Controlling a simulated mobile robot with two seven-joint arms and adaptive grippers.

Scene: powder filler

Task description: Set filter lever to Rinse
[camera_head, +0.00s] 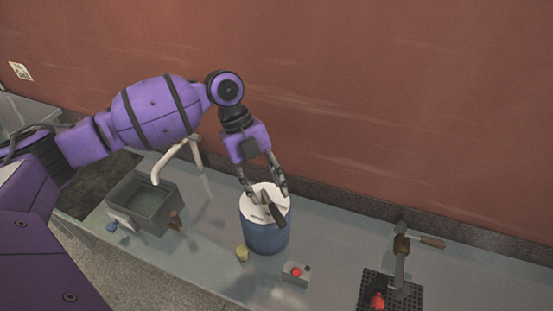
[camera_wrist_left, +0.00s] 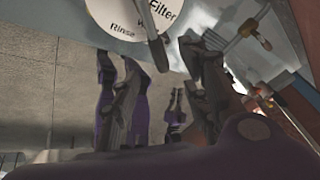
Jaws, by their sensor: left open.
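The filter is a blue cylinder (camera_head: 265,236) with a white round top (camera_head: 262,193) on the counter. Its dark lever (camera_head: 275,213) lies across the top and sticks out over the near right rim. In the left wrist view the white top (camera_wrist_left: 107,14) bears the words "Rinse" and "Filter", and the lever (camera_wrist_left: 159,50) runs out between them. My left gripper (camera_head: 264,190) is open above the top, one finger on each side of the lever. The left wrist view also shows its fingers (camera_wrist_left: 157,62) apart, with the lever end between them; contact is unclear. My right gripper cannot be made out.
A grey sink (camera_head: 145,203) with a pale curved tap (camera_head: 178,158) stands left. A small yellowish object (camera_head: 242,254) and a box with a red button (camera_head: 296,273) sit near the cylinder. A portafilter-like tool on a stand (camera_head: 402,262) is at right. A red wall rises behind.

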